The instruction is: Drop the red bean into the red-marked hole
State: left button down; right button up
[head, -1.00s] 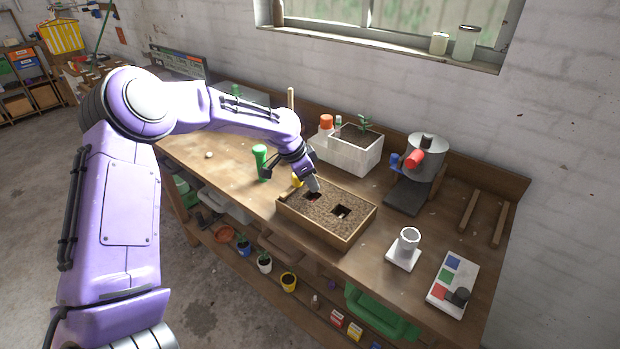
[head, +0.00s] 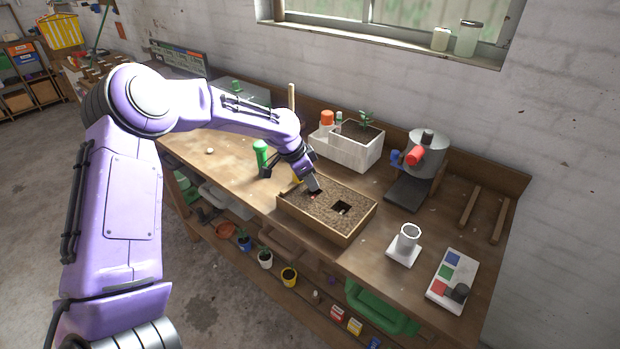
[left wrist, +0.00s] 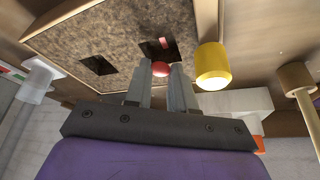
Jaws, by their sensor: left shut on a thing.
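The soil-filled wooden box (head: 352,239) sits on the bench and has two dark square holes in its top. My left gripper (head: 316,188) points down over the hole nearer the left end. In the left wrist view my left gripper (left wrist: 160,76) is shut on the red bean (left wrist: 160,69), held between its fingertips. The bean overlaps the near edge of that hole (left wrist: 150,52), which shows a small red mark (left wrist: 165,43) inside. The other hole (left wrist: 98,65) lies to the left there, and also shows in the head view (head: 341,207). Bean height is unclear. My right gripper is out of view.
A yellow cylinder (left wrist: 212,66) stands close beside the box and my fingers. A green-topped tool (head: 261,155) stands left of it. A white planter (head: 358,155) is behind; a grey machine (head: 424,160) and white cup (head: 409,238) are right. The left bench is mostly clear.

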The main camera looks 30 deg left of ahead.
pick_arm(q)
jog(key=c, duration=0.9)
grip_release()
jog(key=shift+o, duration=0.2)
jog(key=shift+d+r, duration=0.1)
jog(key=shift+r, duration=0.05)
jog(key=b+v, duration=0.1)
jog(key=v, duration=0.9)
jog(key=shift+b, duration=0.35)
jog(key=shift+s+r, duration=0.1)
